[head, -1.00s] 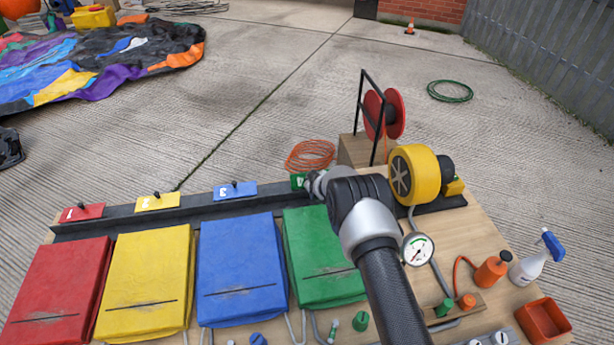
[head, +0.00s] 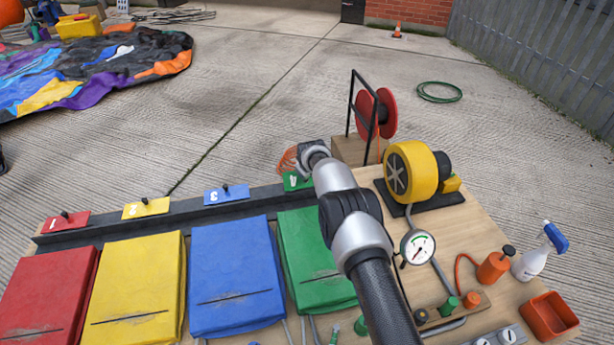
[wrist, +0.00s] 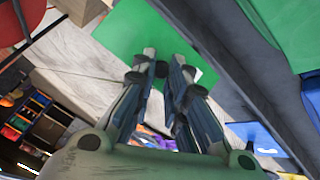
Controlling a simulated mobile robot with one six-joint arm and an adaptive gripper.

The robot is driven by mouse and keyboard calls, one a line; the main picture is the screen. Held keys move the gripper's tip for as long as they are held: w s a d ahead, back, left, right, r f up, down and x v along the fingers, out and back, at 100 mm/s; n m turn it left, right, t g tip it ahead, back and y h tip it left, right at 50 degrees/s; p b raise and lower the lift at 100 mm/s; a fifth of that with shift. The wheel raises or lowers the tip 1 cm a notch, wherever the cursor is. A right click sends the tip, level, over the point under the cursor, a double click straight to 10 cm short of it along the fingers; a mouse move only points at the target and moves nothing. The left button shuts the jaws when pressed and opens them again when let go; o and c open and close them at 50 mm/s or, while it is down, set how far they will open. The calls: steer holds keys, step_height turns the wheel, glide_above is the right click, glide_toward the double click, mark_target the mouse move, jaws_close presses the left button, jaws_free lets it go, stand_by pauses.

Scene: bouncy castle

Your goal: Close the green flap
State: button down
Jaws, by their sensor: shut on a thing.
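The green flap (head: 296,182), marked 4, is at the right end of the row of flaps on the dark rail. In the head view my wrist covers part of it. In the wrist view the green flap (wrist: 135,35) is a flat plate right beyond the fingertips. My gripper (wrist: 163,70) is shut at the flap, its fingers close together. The part between the fingertips is mostly hidden, probably the flap's knob. The flap's exact angle cannot be told.
Red (head: 62,222), yellow (head: 146,208) and blue (head: 227,194) flaps with black knobs stand left along the rail (head: 130,225). Fabric panels lie in front. A red reel (head: 376,114), yellow blower (head: 412,172) and gauge (head: 418,248) stand right of my arm.

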steer(key=shift+s+f, duration=0.3)
steer(key=shift+f, duration=0.05)
steer(key=c, duration=1.8)
jaws_free()
steer(key=shift+s+a, duration=0.1)
steer(key=shift+o, duration=1.6)
steer(key=shift+w+r, duration=0.2)
steer(key=shift+r, duration=0.1)
steer(key=v, duration=1.1)
steer(key=shift+s+r, duration=0.2)
steer(key=shift+r, duration=0.15)
